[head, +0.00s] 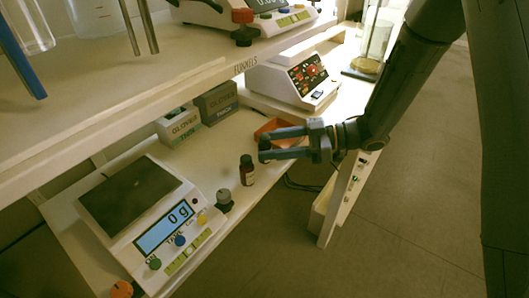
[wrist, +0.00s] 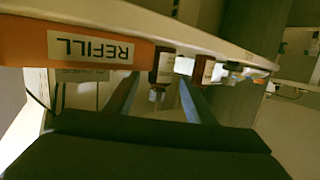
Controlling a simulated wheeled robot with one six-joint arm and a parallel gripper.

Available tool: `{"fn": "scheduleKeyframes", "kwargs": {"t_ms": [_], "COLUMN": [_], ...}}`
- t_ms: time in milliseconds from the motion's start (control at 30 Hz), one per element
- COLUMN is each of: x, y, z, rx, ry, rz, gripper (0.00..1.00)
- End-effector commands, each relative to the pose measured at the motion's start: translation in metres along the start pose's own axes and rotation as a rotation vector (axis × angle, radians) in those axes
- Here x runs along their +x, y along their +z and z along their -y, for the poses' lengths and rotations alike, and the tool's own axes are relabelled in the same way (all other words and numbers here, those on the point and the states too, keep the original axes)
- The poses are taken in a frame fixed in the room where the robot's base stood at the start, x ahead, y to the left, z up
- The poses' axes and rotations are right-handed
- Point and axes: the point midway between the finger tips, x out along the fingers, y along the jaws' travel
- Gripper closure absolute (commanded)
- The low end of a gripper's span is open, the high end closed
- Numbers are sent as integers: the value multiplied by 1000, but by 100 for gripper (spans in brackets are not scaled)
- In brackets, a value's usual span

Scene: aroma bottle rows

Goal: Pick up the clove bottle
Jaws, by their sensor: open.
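Two small dark bottles with pale labels stand on the lower shelf, and I cannot read which is the clove bottle. In the head view one bottle (head: 247,171) stands clear, left of my gripper. The other bottle (head: 264,144) shows at my fingertips, partly hidden by them. My gripper (head: 264,146) is open and reaches in level from the right. The wrist view looks upside down. There one bottle (wrist: 164,66) appears in line with the gap between my fingers (wrist: 157,95), and another bottle (wrist: 204,70) is just to its right. Contact cannot be told.
An orange bin (head: 276,127) marked REFILL stands close behind my gripper; it fills the left of the wrist view (wrist: 30,45). A scale (head: 128,200) reading 0 g sits at the left. Glove boxes (head: 180,126) stand at the back. The upper shelf (head: 130,105) overhangs.

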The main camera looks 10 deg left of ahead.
Motion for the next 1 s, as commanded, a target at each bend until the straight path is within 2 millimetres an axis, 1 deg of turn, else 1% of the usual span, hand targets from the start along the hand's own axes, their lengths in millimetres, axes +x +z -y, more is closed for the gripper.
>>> {"fn": "scheduleKeyframes", "kwargs": {"t_ms": [167, 300, 400, 533, 733, 867, 900, 1000], "x": [19, 40, 52, 58, 58, 58, 58, 57], "y": [1, 3, 3, 3, 3, 3, 3, 3], "z": [0, 0, 0, -1, -1, -1, -1, -1], "rx": [0, -1, -1, 0, 0, -1, -1, -1], "ry": [-2, -2, -1, 1, 2, 2, 2, 2], "rz": [0, 1, 1, 1, 1, 1, 1, 1], "gripper": [50, 50, 50, 50, 50, 72, 79, 94]}}
